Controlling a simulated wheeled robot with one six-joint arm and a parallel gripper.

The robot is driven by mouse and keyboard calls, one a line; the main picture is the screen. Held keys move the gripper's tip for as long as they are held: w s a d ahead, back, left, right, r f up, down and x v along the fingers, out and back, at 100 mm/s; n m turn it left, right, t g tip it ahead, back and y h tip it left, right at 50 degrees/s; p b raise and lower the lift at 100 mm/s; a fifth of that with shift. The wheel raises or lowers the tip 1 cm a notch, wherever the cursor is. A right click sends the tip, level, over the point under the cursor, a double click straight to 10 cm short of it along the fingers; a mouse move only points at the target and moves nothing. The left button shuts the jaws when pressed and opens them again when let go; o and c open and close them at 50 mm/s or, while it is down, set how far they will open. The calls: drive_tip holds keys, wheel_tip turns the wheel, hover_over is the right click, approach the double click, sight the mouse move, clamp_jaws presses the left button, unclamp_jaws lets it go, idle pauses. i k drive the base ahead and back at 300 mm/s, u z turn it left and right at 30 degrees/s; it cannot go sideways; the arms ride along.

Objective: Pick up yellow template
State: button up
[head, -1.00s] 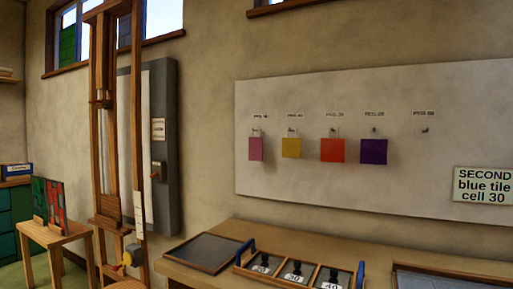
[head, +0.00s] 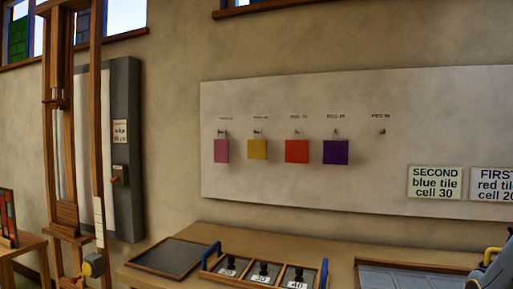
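The yellow template (head: 257,149) is a small square hanging from a peg on the pale wall board (head: 300,190). It hangs between a pink template (head: 221,151) on its left and an orange-red template (head: 297,151) on its right. A purple template (head: 335,152) hangs further right, and the peg beyond it is bare. A grey and yellow piece, perhaps part of my arm, shows at the lower right edge. My gripper's fingers are not visible.
A workbench (head: 215,234) runs below the board. On it are a dark tray (head: 170,257), a blue-handled tray (head: 234,280) with several numbered compartments, and a grey framed panel at right. A tall wooden easel (head: 98,130) stands at left. Signs (head: 434,182) are on the board.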

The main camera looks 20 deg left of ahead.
sight(256, 149)
drive_tip(key=u, duration=2.5)
drive_tip(key=i, duration=1.95)
drive_tip(key=z, duration=1.75)
